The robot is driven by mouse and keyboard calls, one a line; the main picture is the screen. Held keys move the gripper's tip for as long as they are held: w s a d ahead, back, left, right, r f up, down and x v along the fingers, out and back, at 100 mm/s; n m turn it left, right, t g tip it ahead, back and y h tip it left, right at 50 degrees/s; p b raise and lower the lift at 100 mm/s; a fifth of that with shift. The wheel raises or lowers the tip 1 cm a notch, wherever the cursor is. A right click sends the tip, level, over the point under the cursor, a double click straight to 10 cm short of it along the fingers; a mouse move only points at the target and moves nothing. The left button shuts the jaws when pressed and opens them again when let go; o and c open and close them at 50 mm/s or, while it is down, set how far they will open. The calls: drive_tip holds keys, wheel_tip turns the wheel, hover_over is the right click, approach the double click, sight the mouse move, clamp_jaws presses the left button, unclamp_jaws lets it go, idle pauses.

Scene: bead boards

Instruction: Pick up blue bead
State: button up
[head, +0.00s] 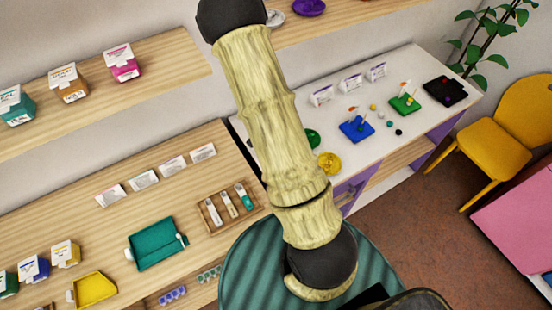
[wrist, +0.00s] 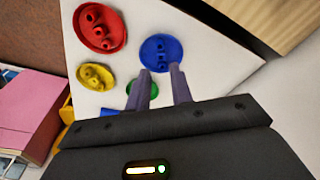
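A round blue dish (wrist: 153,42) lies on the white table in the wrist view, with small blue beads (wrist: 161,58) in it. I cannot tell the single beads apart clearly. My gripper (wrist: 159,70) is open, its two grey fingers apart, with nothing seen between them. The fingertips overlap the near edge of the blue dish in the picture; whether they touch it I cannot tell. In the head view my own arm hides the gripper and the blue dish.
A red dish (wrist: 116,35), a yellow dish (wrist: 106,84) and a partly hidden green dish (wrist: 131,87) are nearby. In the head view, blue (head: 350,133), green (head: 404,106) and black (head: 436,88) boards stand on the white table (head: 415,70), with small loose beads between.

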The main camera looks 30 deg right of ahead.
drive_tip(key=f, duration=0.2)
drive_tip(key=f+b, duration=0.1)
drive_tip(key=f, duration=0.3)
drive_tip(key=shift+w+d+f, duration=0.2)
drive_tip(key=shift+w+d, duration=0.15)
drive_tip(key=shift+d, duration=0.05)
drive_tip(key=shift+w+d+f+b, duration=0.1)
drive_tip(key=shift+d+f+b, duration=0.05)
drive_tip(key=shift+f, duration=0.7)
drive_tip(key=shift+w+d+f+b, duration=0.1)
drive_tip(key=shift+d+f+b, duration=0.1)
drive_tip(key=shift+f, duration=0.65)
drive_tip(key=shift+w+d+f+b, duration=0.1)
drive_tip(key=shift+d+f+b, duration=0.05)
drive_tip(key=shift+f, duration=0.7)
clamp_jaws()
